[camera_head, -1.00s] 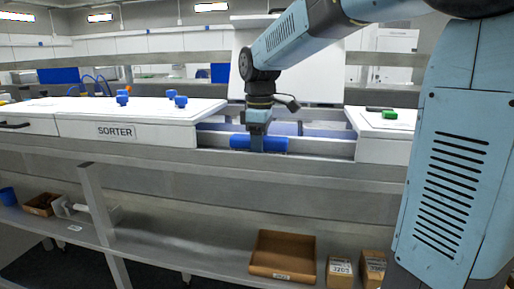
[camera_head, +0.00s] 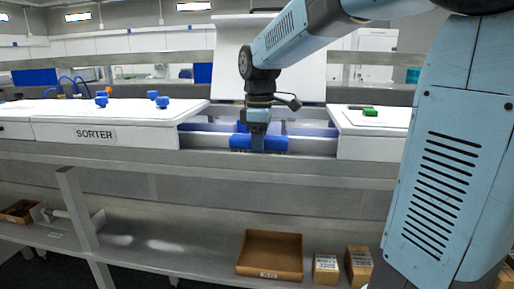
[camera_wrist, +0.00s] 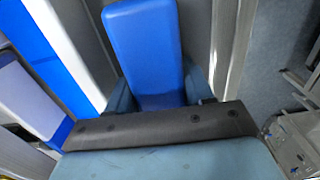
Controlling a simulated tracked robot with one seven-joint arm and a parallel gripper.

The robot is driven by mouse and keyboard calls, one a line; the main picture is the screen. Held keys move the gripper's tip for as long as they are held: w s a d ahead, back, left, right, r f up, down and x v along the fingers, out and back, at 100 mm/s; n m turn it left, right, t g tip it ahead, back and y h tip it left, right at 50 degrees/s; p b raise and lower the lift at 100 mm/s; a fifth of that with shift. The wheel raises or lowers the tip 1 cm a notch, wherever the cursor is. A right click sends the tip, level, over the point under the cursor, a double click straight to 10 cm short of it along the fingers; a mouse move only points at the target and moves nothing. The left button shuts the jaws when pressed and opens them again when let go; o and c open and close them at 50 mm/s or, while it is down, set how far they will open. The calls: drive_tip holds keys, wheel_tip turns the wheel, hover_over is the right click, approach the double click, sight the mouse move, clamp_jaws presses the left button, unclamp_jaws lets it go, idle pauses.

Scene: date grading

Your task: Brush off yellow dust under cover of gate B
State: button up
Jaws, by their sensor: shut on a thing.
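My gripper (camera_head: 257,143) is low in the open bay of the sorter (camera_head: 95,134). It is shut on a blue bar (camera_head: 239,143), which lies crosswise. In the wrist view the blue bar (camera_wrist: 143,45) stands between my teal fingers (camera_wrist: 158,98). Any bristles under it are hidden. A large white cover (camera_head: 290,60) stands raised behind the bay; I see no gate letter on it. A blue strip (camera_head: 300,131) runs along the bay behind the bar. I cannot make out yellow dust in either view.
White lids flank the bay; the left one (camera_head: 130,108) bears blue knobs (camera_head: 152,95), the right one (camera_head: 385,118) a green object (camera_head: 370,112). The metal front rail (camera_head: 230,172) is close. Below, a shelf holds an open brown box (camera_head: 270,255) and small cartons (camera_head: 326,267).

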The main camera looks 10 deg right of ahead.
sight(237, 136)
drive_tip(key=shift+s+d+f, duration=0.1)
drive_tip(key=shift+s+d, duration=0.15)
drive_tip(key=shift+d, duration=0.4)
drive_tip(key=shift+s+d+f, duration=0.1)
drive_tip(key=shift+s+d, duration=0.2)
drive_tip(key=shift+d, duration=0.3)
drive_tip(key=shift+s+d, duration=0.25)
drive_tip(key=shift+d, duration=0.4)
drive_tip(key=shift+s+d+f, duration=0.2)
drive_tip(key=shift+s+d, duration=0.1)
drive_tip(key=shift+d, duration=0.25)
drive_tip(key=shift+a, duration=0.1)
drive_tip(key=shift+w+a+r, duration=0.1)
drive_tip(key=shift+w+a, duration=0.25)
drive_tip(key=shift+a, duration=0.45)
drive_tip(key=shift+w+a, duration=0.3)
drive_tip(key=shift+a, duration=0.45)
drive_tip(key=shift+w+a+r, duration=0.1)
drive_tip(key=shift+w+a, duration=0.25)
drive_tip(key=shift+a, duration=0.4)
drive_tip(key=shift+w+a+r, duration=0.1)
drive_tip(key=shift+w+a, duration=0.25)
drive_tip(key=shift+a, duration=0.4)
drive_tip(key=shift+w+a+r, duration=0.1)
drive_tip(key=shift+w+a, duration=0.25)
drive_tip(key=shift+a, duration=0.4)
